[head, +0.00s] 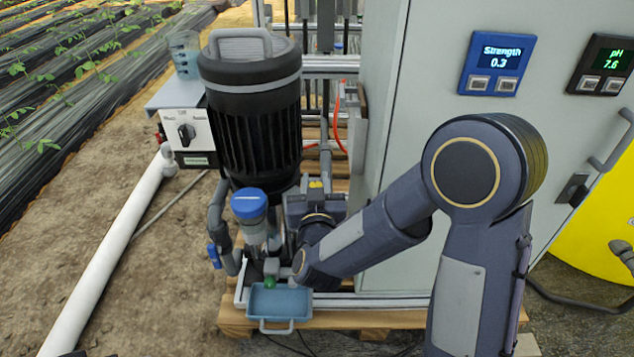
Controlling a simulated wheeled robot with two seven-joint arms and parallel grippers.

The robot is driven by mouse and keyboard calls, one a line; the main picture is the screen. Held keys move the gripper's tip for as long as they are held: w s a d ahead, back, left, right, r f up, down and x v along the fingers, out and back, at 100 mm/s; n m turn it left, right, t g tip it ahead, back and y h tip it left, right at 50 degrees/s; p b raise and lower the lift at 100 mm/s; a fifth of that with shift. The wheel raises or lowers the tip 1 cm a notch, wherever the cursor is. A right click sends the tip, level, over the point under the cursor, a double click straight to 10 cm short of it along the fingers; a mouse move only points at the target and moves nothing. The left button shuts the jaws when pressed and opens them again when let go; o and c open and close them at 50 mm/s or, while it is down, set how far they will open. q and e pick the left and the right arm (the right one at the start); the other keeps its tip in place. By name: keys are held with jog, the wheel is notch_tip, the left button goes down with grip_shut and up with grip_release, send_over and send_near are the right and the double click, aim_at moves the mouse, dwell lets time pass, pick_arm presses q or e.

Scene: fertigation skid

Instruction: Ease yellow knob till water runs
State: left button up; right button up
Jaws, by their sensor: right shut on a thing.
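The yellow knob (316,184) shows as a small yellow patch just right of the big black pump, at the tip of my right gripper (314,192). The gripper is shut on it, and its fingers and wrist hide most of the knob. A blue-grey tray (280,303) with a front handle sits on the pallet below. I see no clear stream of water above the tray, though the spot behind my wrist is hidden. My left gripper is not in view.
The black pump (252,115) stands close left of my gripper. A blue-capped clear filter (250,204), a blue valve handle (214,256) and a green knob (270,283) are near it. The grey cabinet (410,110), with strength 0.3 and pH 7.6 displays, stands at right.

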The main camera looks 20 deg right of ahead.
jog(key=n+y, duration=0.2)
jog(key=y, duration=0.1)
jog(key=n+y, duration=0.2)
jog(key=y, duration=0.2)
jog(key=shift+a+f, duration=0.1)
jog(key=shift+a, duration=0.05)
jog(key=n+y, duration=0.3)
jog(key=y, duration=0.1)
jog(key=shift+a+g, duration=0.15)
jog(key=shift+g, duration=0.25)
jog(key=n+g+y, duration=0.1)
jog(key=y, duration=0.1)
jog(key=n+y, duration=0.1)
jog(key=shift+s+a+n+g+y+p, duration=0.1)
jog(key=shift+a+n+g+y+p, duration=0.1)
jog(key=shift+n+g+y+p, duration=0.15)
jog(key=shift+s+a+n+g+y+p, duration=0.15)
jog(key=shift+n+g+y+p, duration=0.3)
jog(key=shift+n+g+y, duration=0.35)
jog(key=shift+a+n+g+y+p, duration=0.1)
jog(key=shift+n+g+y+p, duration=0.4)
jog(key=shift+g+y, duration=0.3)
jog(key=shift+n, duration=0.25)
jog(key=o, duration=1)
